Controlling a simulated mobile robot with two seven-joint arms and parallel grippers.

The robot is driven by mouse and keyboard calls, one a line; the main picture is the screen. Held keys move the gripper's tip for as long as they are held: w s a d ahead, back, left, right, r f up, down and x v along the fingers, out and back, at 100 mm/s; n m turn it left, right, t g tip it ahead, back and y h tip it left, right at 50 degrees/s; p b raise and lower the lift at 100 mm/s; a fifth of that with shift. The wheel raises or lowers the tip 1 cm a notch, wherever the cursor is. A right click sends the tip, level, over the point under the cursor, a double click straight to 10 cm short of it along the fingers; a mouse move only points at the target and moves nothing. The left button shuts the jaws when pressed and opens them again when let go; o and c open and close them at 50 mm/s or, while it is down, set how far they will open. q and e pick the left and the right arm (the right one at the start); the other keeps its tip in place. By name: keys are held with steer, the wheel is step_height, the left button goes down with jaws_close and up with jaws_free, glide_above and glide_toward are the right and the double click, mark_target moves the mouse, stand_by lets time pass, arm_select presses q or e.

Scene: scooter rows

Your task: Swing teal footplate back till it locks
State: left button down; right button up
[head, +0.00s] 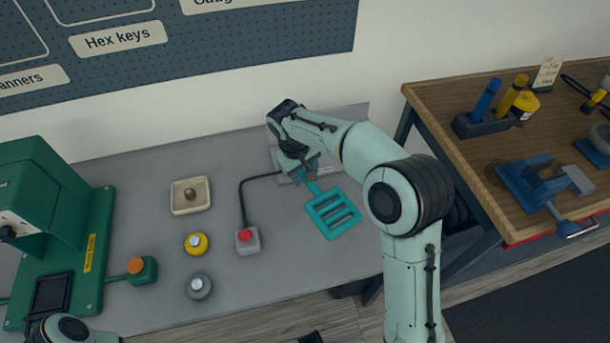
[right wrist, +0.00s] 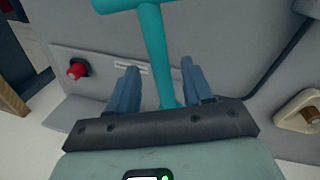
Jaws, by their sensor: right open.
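The teal footplate (head: 333,213) is a slotted plate on a narrow stem, over the right front part of the grey bench in the head view. In the right wrist view its teal stem (right wrist: 158,50) runs between the two blue fingers, with a teal crossbar at the top edge. My right gripper (right wrist: 158,76) is open around the stem, with visible room on both sides. In the head view my right gripper (head: 306,174) is at the stem's far end, and the arm hides most of the mount. A red knob (right wrist: 77,70) sits on the grey mount. My left gripper is out of view.
A grey box with a red button (head: 246,239) and black cable stands left of the footplate. A yellow knob (head: 196,244), grey knob (head: 199,286) and cream tray (head: 190,195) are further left. A green machine (head: 92,260) fills the left end. A wooden bench (head: 470,115) stands right.

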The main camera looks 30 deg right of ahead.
steer(key=shift+d+f, duration=0.2)
steer(key=shift+f, duration=0.7)
steer(key=shift+c, duration=0.4)
jaws_close()
